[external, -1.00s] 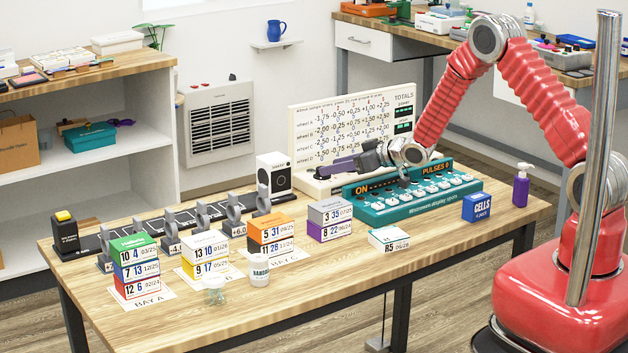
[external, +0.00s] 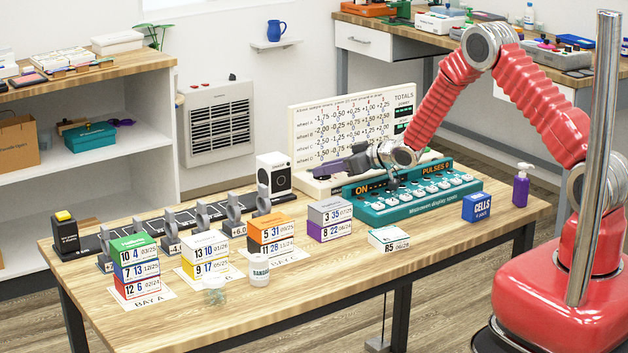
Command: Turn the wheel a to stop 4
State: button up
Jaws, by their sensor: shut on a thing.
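My gripper (external: 334,168), with dark purple fingers, is shut at the low front of the white board (external: 298,130), behind the left part of the teal console (external: 376,216). It points left and slightly down. The fingers and wrist cover what they grip; wheel a is not clearly visible there, and its stop cannot be read. The board lists rows for wheels A to D with plus and minus numbers, and has a TOTALS column with green displays at the right. The console shows ON and PULSES, with several white knobs.
A black and white speaker-like box (external: 273,175) stands left of the board. Grey rings stand along a dark rail (external: 148,228) at the table's back left. Stacked number boxes (external: 135,268), a white jar (external: 259,269) and a purple bottle (external: 521,187) stand on the table.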

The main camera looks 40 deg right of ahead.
jog(key=c, duration=0.4)
jog(key=shift+w+r+n+g+y, duration=0.1)
jog(key=shift+n+g+y, duration=0.2)
jog(key=shift+n+y, duration=0.55)
jog(key=shift+d, duration=0.1)
jog(key=o, duration=1.1)
jog(key=v, duration=1.3)
jog(key=shift+s+d, duration=0.25)
jog(key=shift+s, duration=0.05)
